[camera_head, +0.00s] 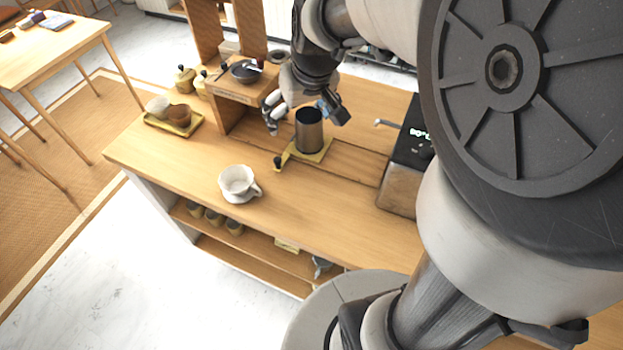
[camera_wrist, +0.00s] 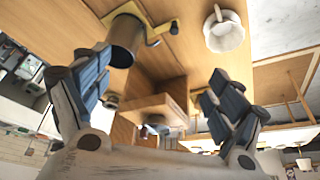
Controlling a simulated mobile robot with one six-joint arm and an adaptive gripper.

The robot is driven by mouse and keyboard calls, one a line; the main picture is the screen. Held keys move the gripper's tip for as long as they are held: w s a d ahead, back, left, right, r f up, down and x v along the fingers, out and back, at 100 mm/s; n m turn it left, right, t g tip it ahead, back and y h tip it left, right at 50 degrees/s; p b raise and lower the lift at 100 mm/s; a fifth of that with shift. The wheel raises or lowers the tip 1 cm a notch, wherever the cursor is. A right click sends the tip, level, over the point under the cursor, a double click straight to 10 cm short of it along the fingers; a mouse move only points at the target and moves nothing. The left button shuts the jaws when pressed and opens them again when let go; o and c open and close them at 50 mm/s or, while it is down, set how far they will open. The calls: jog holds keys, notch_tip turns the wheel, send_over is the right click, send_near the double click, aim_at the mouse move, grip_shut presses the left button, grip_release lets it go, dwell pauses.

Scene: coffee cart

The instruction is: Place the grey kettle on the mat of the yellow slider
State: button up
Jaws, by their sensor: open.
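The grey kettle (camera_head: 309,133) stands upright on the mat of the yellow slider (camera_head: 321,155), on the wooden counter. In the wrist view the kettle (camera_wrist: 123,40) shows at the upper left, with part of the yellow slider (camera_wrist: 151,29) beside it. The slider's arm with a dark knob points to the front left in the head view. My gripper (camera_head: 301,111) is open and empty, just above and behind the kettle. In the wrist view my gripper (camera_wrist: 160,72) has its fingers wide apart, and the kettle is not between them.
A white cup (camera_head: 238,184) stands on the counter to the front left. A yellow tray (camera_head: 180,128) with cups is further left. A wooden stand (camera_head: 232,90) holds a dark dish. A dark machine with a display (camera_head: 408,150) stands at right.

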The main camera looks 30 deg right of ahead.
jog(key=s+a+r, duration=0.1)
jog(key=s+a, duration=0.3)
jog(key=s, duration=0.6)
jog(key=s+a+r, duration=0.2)
jog(key=s+a, duration=0.1)
jog(key=s, duration=0.8)
jog(key=shift+a+r+n, duration=0.2)
jog(key=shift+a+n, duration=0.15)
jog(key=shift+n, duration=0.05)
